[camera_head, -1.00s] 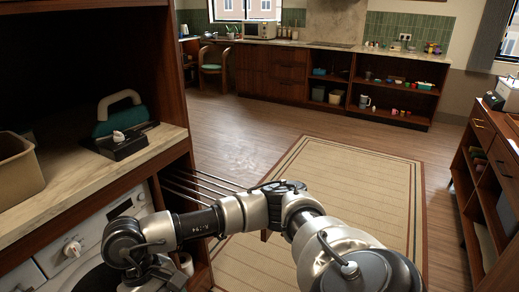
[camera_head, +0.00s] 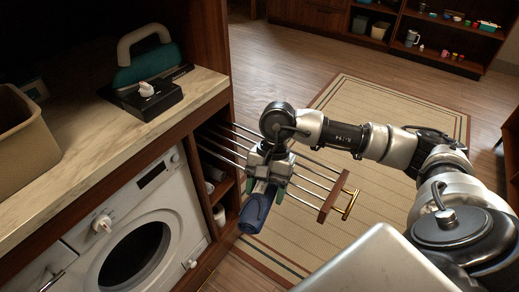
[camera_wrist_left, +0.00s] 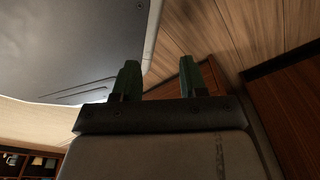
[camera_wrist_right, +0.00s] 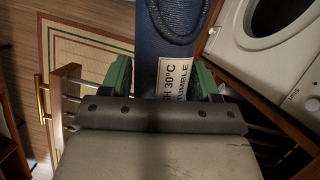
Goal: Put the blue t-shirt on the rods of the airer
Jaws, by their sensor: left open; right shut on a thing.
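The blue t-shirt (camera_head: 254,211) hangs as a narrow bundle below my right gripper (camera_head: 268,180), in front of the washing machine. In the right wrist view the gripper (camera_wrist_right: 162,78) is shut on the blue t-shirt (camera_wrist_right: 151,45); a dark neckband and a white label show on it. The airer's rods (camera_head: 304,184) stick out from the cabinet and end in a wooden bar (camera_head: 334,197) with a brass handle. The gripper is over the rods, hiding part of them; I cannot tell whether the shirt touches them. My left gripper (camera_wrist_left: 160,78) is open and empty, seen only in its wrist view.
The washing machine (camera_head: 145,225) stands under a marble counter (camera_head: 95,165). A striped rug (camera_head: 380,190) and open floor lie beyond the rods.

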